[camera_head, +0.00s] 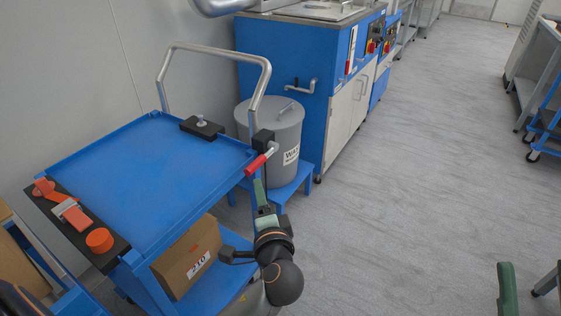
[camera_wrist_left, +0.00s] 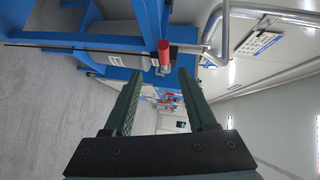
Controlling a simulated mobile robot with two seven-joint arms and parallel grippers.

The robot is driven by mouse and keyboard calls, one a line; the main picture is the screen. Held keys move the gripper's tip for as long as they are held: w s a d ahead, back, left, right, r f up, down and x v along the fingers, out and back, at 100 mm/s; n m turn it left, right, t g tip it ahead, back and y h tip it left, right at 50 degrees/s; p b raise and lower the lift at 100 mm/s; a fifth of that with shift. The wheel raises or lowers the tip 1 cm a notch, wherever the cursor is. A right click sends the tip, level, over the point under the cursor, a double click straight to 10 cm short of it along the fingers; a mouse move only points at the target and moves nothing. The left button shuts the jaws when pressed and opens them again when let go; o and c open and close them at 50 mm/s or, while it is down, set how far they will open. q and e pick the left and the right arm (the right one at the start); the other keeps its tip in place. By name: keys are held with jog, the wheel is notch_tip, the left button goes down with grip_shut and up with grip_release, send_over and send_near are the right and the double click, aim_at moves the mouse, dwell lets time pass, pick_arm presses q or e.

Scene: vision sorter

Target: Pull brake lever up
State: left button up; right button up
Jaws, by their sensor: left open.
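In the left wrist view the red lever (camera_wrist_left: 164,52) shows between and just beyond the fingertips of my left gripper (camera_wrist_left: 160,75). The fingers are apart with nothing held. A green finger of my right gripper (camera_head: 507,290) shows at the lower right; its opening cannot be judged.
The blue cart (camera_head: 140,170) carries a black strip with orange parts (camera_head: 72,215) and a black clamp block (camera_head: 202,128). A cardboard box (camera_head: 187,262) is on its lower shelf. A grey bin (camera_head: 285,120) stands behind the lever.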

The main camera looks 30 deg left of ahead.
aim_at(256, 169)
pick_arm(q)
jog(key=b+x, duration=0.1)
jog(key=x, duration=0.3)
jog(key=b+x, duration=0.1)
jog(key=x, duration=0.3)
jog(key=b+x, duration=0.1)
jog(key=x, duration=0.3)
jog(key=shift+w+a+r, duration=0.2)
jog(key=shift+w+r, duration=0.15)
jog(key=shift+w, duration=0.05)
grip_shut()
dwell(1.1)
